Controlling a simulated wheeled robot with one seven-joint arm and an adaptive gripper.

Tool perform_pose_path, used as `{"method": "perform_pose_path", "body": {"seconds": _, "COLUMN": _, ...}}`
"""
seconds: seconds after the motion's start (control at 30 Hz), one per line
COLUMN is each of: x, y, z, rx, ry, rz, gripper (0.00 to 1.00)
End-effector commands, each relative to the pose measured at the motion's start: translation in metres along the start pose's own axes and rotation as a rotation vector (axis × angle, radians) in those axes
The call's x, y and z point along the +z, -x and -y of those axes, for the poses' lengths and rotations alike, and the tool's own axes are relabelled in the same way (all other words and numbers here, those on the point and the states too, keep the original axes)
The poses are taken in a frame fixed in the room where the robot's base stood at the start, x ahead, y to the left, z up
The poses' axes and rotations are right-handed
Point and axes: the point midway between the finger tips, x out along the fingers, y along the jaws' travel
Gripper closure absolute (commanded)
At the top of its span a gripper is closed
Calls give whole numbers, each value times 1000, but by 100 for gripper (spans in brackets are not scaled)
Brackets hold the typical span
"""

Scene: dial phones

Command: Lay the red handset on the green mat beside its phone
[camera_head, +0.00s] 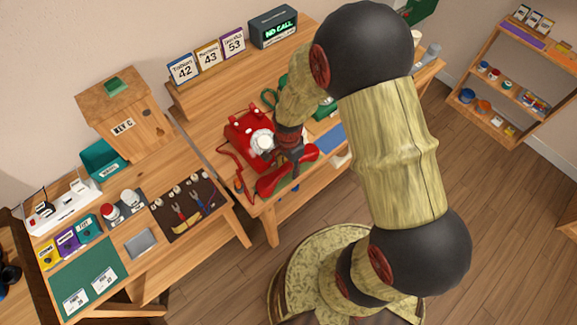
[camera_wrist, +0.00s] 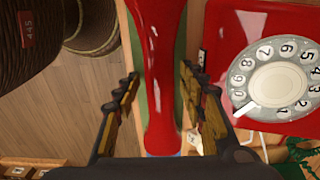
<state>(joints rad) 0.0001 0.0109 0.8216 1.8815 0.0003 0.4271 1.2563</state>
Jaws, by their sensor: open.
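The red phone (camera_head: 248,130) stands on the desk with its pale dial showing; in the wrist view its body (camera_wrist: 226,30) and dial (camera_wrist: 280,85) fill the right side. The red handset (camera_head: 285,172) is off the phone, in front of it at the desk's near edge. In the wrist view the handset (camera_wrist: 160,70) runs between my open fingers, with a gap on each side. My gripper (camera_head: 292,152) is over the handset; it also shows in the wrist view (camera_wrist: 157,85). The green mat (camera_wrist: 181,45) shows as narrow strips beside and under the handset, mostly hidden by it.
A blue pad (camera_head: 330,137) lies right of the handset. A dark display reading NO CALL (camera_head: 273,27) and number cards (camera_head: 208,56) stand on the shelf behind. A tool tray (camera_head: 183,207) is on the left bench. Floor lies open before the desk.

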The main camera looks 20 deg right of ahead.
Motion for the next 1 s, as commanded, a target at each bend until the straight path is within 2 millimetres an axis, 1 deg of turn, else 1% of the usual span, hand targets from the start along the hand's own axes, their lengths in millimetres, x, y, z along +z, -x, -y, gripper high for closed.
{"method": "perform_pose_path", "body": {"seconds": 0.17, "x": 0, "y": 14, "z": 1, "rx": -2, "ry": 0, "rz": -1, "gripper": 59}}
{"method": "perform_pose_path", "body": {"seconds": 0.27, "x": 0, "y": 32, "z": 1, "rx": -4, "ry": 0, "rz": -1, "gripper": 59}}
{"method": "perform_pose_path", "body": {"seconds": 0.5, "x": 0, "y": 82, "z": 1, "rx": -3, "ry": 0, "rz": -1, "gripper": 59}}
{"method": "perform_pose_path", "body": {"seconds": 0.6, "x": 0, "y": 99, "z": 0, "rx": -2, "ry": 0, "rz": -1, "gripper": 59}}
{"method": "perform_pose_path", "body": {"seconds": 0.7, "x": 0, "y": 112, "z": 0, "rx": -2, "ry": 0, "rz": -1, "gripper": 59}}
{"method": "perform_pose_path", "body": {"seconds": 0.87, "x": 0, "y": 124, "z": 0, "rx": -4, "ry": 6, "rz": -1, "gripper": 59}}
{"method": "perform_pose_path", "body": {"seconds": 0.93, "x": 0, "y": 137, "z": 1, "rx": -19, "ry": 37, "rz": -7, "gripper": 59}}
{"method": "perform_pose_path", "body": {"seconds": 0.97, "x": 0, "y": 147, "z": 1, "rx": -30, "ry": 62, "rz": -11, "gripper": 59}}
{"method": "perform_pose_path", "body": {"seconds": 1.0, "x": 0, "y": 162, "z": 1, "rx": -48, "ry": 105, "rz": -18, "gripper": 59}}
